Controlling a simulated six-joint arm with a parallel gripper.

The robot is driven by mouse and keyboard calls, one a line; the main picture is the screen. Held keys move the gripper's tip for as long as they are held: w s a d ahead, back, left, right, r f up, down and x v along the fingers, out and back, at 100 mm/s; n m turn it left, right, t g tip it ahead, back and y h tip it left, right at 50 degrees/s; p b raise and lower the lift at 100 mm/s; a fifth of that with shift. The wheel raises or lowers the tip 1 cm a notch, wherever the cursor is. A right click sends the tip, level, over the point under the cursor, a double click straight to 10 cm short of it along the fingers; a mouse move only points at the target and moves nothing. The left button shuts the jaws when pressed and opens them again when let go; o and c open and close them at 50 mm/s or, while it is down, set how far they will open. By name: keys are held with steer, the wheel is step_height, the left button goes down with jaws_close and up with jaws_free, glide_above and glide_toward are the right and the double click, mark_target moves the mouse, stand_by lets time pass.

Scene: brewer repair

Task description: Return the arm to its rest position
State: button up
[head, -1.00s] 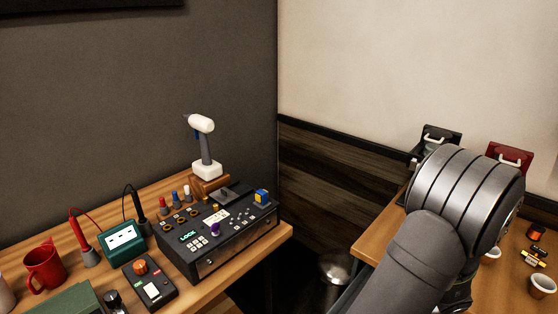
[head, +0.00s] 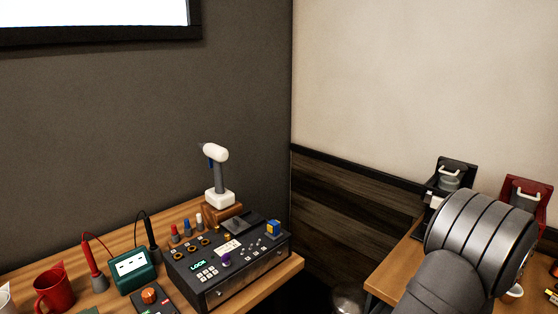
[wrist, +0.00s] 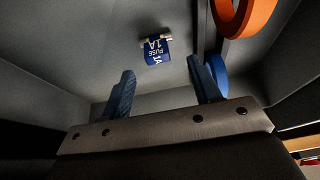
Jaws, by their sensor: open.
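My arm shows as a grey ribbed joint (head: 482,240) at the right of the head view, over the right-hand table; its gripper end is hidden there. In the wrist view my gripper (wrist: 160,88) is open, its two blue fingers apart with nothing between them. Beyond the fingertips a blue fuse (wrist: 155,48) marked "FUSE 1A" lies on a grey surface, apart from the fingers. An orange ring (wrist: 243,18) and a blue ring (wrist: 217,74) are to the right of the fuse.
On the left bench stand a control box (head: 230,262) with a "LOCK" display, a white-headed driver (head: 217,175), a green meter (head: 133,270) and a red mug (head: 54,290). Black (head: 455,172) and red (head: 524,192) brewers stand on the right table. A gap separates the tables.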

steer(key=v, duration=1.2)
steer(key=x, duration=1.3)
steer(key=shift+s+f, duration=0.1)
steer(key=shift+f, duration=0.15)
step_height(320, 180, up, 6)
steer(key=shift+d+f, duration=0.1)
steer(key=shift+f, duration=0.15)
steer(key=s+d+r, duration=0.3)
steer(key=s+r, duration=0.4)
steer(key=s, duration=0.4)
steer(key=w+d+r+m+t+h, duration=0.1)
steer(key=w+d+r+m+h, duration=0.4)
steer(key=d+r+m, duration=0.4)
steer(key=shift+d+r+m, duration=0.3)
steer(key=shift+d+m, duration=0.8)
steer(key=shift+m, duration=1.4)
steer(key=shift+w, duration=0.1)
